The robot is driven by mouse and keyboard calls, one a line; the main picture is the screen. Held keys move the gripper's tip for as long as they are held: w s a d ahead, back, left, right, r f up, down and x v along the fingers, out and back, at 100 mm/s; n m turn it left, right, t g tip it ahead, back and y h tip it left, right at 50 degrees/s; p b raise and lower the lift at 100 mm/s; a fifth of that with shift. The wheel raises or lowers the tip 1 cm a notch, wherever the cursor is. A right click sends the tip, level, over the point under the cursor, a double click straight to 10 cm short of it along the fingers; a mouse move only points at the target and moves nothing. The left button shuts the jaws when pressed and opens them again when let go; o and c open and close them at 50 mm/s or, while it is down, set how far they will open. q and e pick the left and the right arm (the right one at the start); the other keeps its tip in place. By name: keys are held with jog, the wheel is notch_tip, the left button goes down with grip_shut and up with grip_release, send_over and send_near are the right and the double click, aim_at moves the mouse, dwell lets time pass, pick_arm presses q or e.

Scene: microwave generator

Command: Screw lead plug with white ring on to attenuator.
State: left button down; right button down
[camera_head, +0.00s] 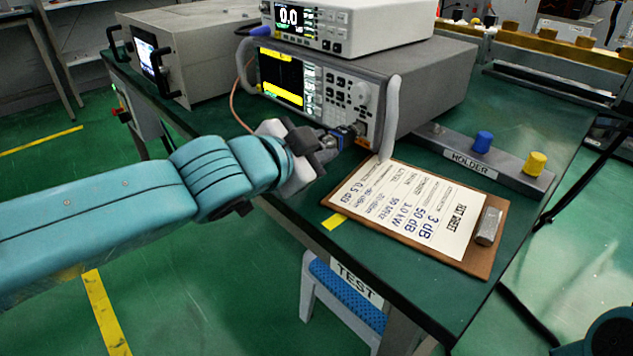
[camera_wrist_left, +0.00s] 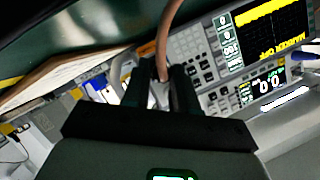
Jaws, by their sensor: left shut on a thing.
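My left gripper (camera_head: 326,141) is in front of the lower right of the generator's front panel, beside its output connector (camera_head: 361,128). In the left wrist view, my left gripper (camera_wrist_left: 160,92) is shut on the end of a copper-coloured lead (camera_wrist_left: 166,40). The lead's plug is mostly hidden between the fingers, and I cannot make out its white ring. A small blue-banded part, perhaps the attenuator (camera_head: 347,133), shows between the fingertips and the connector. I cannot tell whether plug and attenuator touch. My right gripper is out of view.
The holder (camera_head: 465,157) carries a blue-capped part (camera_head: 482,141) and a yellow-capped part (camera_head: 535,163). A clipboard (camera_head: 470,267) lies in front of the generator (camera_head: 420,80), near the table's edge. Another instrument (camera_head: 340,25) sits on top, and a grey unit (camera_head: 190,45) stands left.

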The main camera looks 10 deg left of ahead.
pick_arm(q)
jog(key=f+m+b, duration=0.1)
jog(key=b, duration=0.2)
jog(key=shift+d+f+t+y+b, duration=0.1)
jog(key=shift+t+y+b, duration=0.2)
jog(key=shift+r+m, duration=0.3)
jog(key=shift+m, duration=0.3)
jog(key=shift+s+r+m+t, duration=0.1)
jog(key=shift+r+m+t, duration=0.05)
jog(key=shift+m+t, duration=0.15)
jog(key=shift+f+m+t+y, duration=0.1)
jog(key=shift+m+t+y, duration=0.3)
jog(key=shift+m, duration=0.5)
jog(key=shift+f+m+t+y, duration=0.1)
jog(key=shift+m+t+y, duration=0.1)
jog(key=shift+m+t, duration=0.5)
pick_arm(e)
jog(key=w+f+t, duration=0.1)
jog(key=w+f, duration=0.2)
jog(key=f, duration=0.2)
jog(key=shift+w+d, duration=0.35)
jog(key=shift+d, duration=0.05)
pick_arm(q)
jog(key=shift+m, duration=0.3)
jog(key=c, duration=0.9)
grip_release()
jog(key=shift+s, duration=0.1)
